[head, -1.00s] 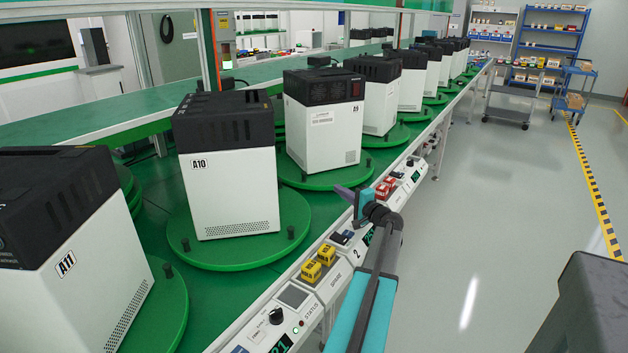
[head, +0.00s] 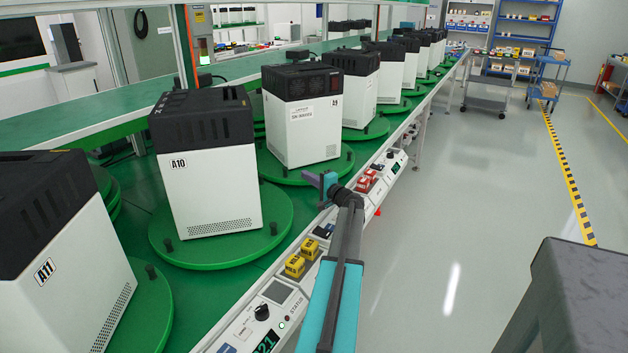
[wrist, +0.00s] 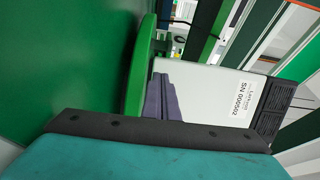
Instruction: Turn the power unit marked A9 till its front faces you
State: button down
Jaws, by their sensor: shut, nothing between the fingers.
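The power unit marked A9 (head: 305,140) is a white box with a black top on a round green turntable (head: 338,171). Its A9 mark is near the right edge of the visible wide face, which also bears a serial label; that label reads S/N 000502 in the wrist view (wrist: 243,100). My gripper (head: 320,181) is shut and empty at the turntable's near edge, low in front of the unit. In the wrist view its purple fingers (wrist: 161,98) lie together against the view of the white face. I cannot tell whether they touch anything.
Unit A10 (head: 210,190) and unit A11 (head: 75,290) stand on their own turntables to the left; several more units recede behind A9. A control rail with yellow (head: 294,266) and red blocks (head: 364,183) runs along the front. Open floor lies right.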

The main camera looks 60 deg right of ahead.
aim_at(296, 179)
jog(key=shift+w+a+p, duration=0.2)
jog(key=shift+w+p, duration=0.05)
jog(key=shift+w, duration=1.05)
jog(key=shift+w+a+p, duration=0.2)
jog(key=shift+w, duration=1.05)
jog(key=shift+d, duration=0.1)
